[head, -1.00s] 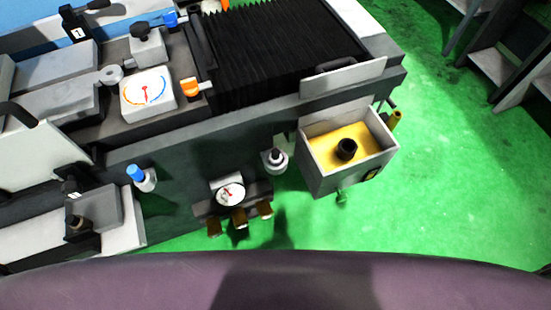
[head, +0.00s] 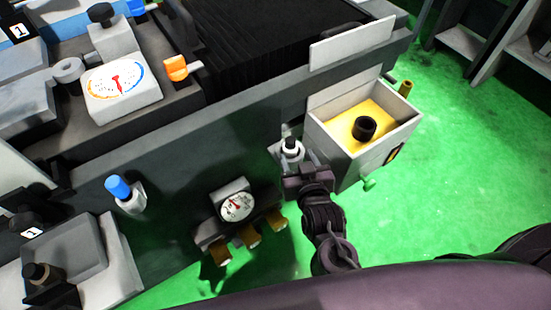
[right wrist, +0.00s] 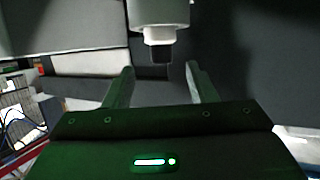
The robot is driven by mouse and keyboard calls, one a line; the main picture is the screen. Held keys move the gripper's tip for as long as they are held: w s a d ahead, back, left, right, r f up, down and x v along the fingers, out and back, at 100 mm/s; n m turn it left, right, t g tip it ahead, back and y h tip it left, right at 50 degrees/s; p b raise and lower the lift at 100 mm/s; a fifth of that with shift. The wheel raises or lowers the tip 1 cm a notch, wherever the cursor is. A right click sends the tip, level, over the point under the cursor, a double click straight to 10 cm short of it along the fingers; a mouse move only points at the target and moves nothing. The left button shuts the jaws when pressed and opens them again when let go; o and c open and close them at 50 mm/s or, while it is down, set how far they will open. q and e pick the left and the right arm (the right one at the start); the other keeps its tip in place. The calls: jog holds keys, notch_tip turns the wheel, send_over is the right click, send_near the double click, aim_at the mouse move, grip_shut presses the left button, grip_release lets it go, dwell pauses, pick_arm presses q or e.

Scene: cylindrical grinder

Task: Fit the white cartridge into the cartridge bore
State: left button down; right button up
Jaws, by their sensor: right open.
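A white cylinder with a dark tip (head: 291,147), which looks like the white cartridge, stands at the machine's front face, left of the open box. In the right wrist view the white cylinder (right wrist: 160,12) hangs in from the top edge, its dark end just past the fingertips. My right gripper (head: 297,158) is open at the cylinder, its fingers pointing toward it; they do not grip it. A black round fitting with a dark opening (head: 364,128) stands in the box; I cannot tell if it is the cartridge bore. My left gripper is out of view.
The grey box (head: 338,158) with a yellow floor is close right of my right gripper. A gauge (head: 237,206) with brass fittings and a blue-capped white fitting (head: 121,192) sit along the machine front to the left. Green floor (head: 465,170) is open at right.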

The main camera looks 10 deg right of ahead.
aim_at(292, 145)
jog(key=x, duration=0.7)
jog(key=shift+w+r, duration=0.1)
jog(key=shift+w, duration=0.3)
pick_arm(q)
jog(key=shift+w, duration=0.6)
pick_arm(e)
jog(key=shift+c, duration=0.4)
grip_shut()
jog(key=shift+r, duration=0.2)
